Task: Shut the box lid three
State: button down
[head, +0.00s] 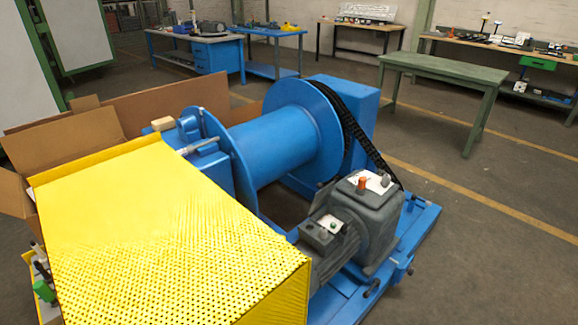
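An open brown cardboard box stands at the left, largely hidden behind a yellow perforated cover (170,220). Its flaps stand spread: one at the far left edge (14,194), one at the back (68,146), and a long one reaching right behind the blue machine (175,104). A strip of cardboard also shows at the lower left (30,262). I cannot tell which flap is lid three. Small items, one of them green (44,291), show at the box's left side. My gripper is not in view.
A blue winch drum (275,143) with a black chain (358,135) and grey motor (365,215) stands on a blue base right of the box. A green table (445,68) stands behind at right. Workbenches line the wall. The floor at right is clear.

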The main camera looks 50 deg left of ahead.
aim_at(322, 197)
jog(key=i+u, duration=0.9)
jog(key=i+l+u, duration=0.15)
jog(key=u, duration=0.3)
jog(key=i+l+u, duration=0.45)
jog(key=i+j+u, duration=0.1)
jog(key=i+u, duration=0.45)
jog(key=k+j, duration=0.05)
jog(key=k, duration=0.05)
